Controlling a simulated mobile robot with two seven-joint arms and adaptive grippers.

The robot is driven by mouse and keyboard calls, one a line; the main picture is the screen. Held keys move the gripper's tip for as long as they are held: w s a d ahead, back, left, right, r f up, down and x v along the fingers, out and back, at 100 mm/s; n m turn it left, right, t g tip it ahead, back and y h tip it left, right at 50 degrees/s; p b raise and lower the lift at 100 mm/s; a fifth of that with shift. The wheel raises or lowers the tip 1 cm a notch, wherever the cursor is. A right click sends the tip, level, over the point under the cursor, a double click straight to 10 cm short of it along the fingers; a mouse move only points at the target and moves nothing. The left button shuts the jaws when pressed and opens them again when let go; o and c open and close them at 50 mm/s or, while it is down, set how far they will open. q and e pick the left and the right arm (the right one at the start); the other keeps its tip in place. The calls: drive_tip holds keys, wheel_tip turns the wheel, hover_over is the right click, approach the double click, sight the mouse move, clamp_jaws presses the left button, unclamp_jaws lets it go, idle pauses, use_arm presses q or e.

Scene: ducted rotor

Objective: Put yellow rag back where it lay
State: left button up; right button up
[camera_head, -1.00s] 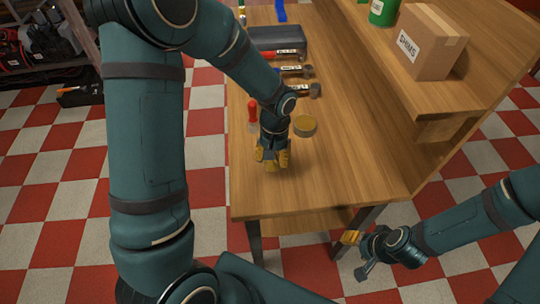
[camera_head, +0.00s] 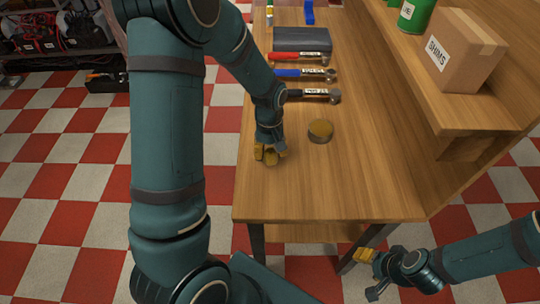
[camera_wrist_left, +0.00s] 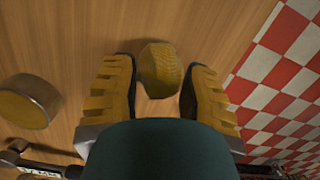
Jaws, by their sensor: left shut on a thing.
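The yellow rag (camera_wrist_left: 160,68) is a bunched, rounded lump between the two yellow-padded fingers of my left gripper (camera_wrist_left: 158,85) in the left wrist view. My left gripper is shut on it. In the head view the left gripper (camera_head: 270,156) points down over the wooden bench (camera_head: 300,190), close to the bench's left edge. The rag is mostly hidden there by the fingers, and I cannot tell whether it touches the wood. My right gripper (camera_head: 368,273) is empty, its fingers apart, beyond the bench's front edge.
A round tin (camera_head: 320,132) stands right of the left gripper. Behind it lie a black-handled hammer (camera_head: 312,95), a blue-handled one (camera_head: 303,73), a red-handled one (camera_head: 300,57) and a grey case (camera_head: 301,38). A shims box (camera_head: 460,48) sits on the raised shelf. The front bench top is clear.

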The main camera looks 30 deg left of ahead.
use_arm(q)
drive_tip(key=shift+f, duration=0.85)
drive_tip(key=shift+r, duration=0.1)
drive_tip(key=o, duration=1)
drive_tip(key=shift+o, duration=0.2)
drive_tip(key=r, duration=0.4)
drive_tip(key=r+p, duration=0.1)
drive_tip(key=r, duration=0.3)
drive_tip(key=w+r+p, duration=0.1)
drive_tip(key=r, duration=0.3)
drive_tip(key=shift+w+a, duration=0.1)
drive_tip(key=shift+a, duration=0.3)
